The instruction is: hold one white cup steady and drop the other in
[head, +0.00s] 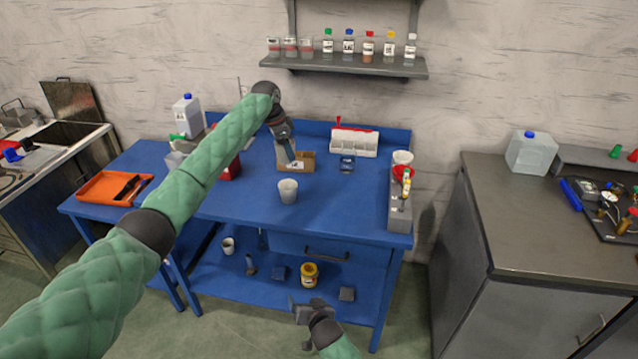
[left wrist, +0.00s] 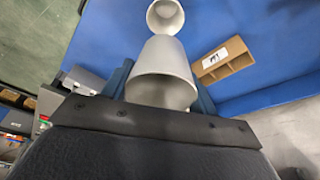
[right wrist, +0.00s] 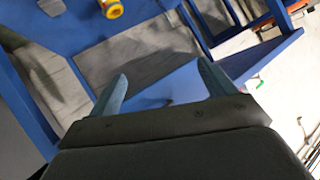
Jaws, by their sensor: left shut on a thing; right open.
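My left gripper (head: 287,148) is above the back middle of the blue table, shut on a white cup (left wrist: 162,65). In the head view the held cup is mostly hidden by the gripper. Another white cup (head: 288,191) stands upright on the table, nearer the front edge. It also shows in the left wrist view (left wrist: 165,15), just beyond the held cup and overlapped by it; I cannot tell the gap between them. My right gripper (head: 309,304) is open and empty, low in front of the table's lower shelf. Its two fingers show apart in the right wrist view (right wrist: 161,88).
A cardboard box (head: 307,160) sits behind the standing cup. An orange tray (head: 99,187) is at the table's left, a grey block (head: 399,213) at its right. The lower shelf holds a yellow jar (head: 309,272) and a small cup (head: 228,246). The table front around the cup is clear.

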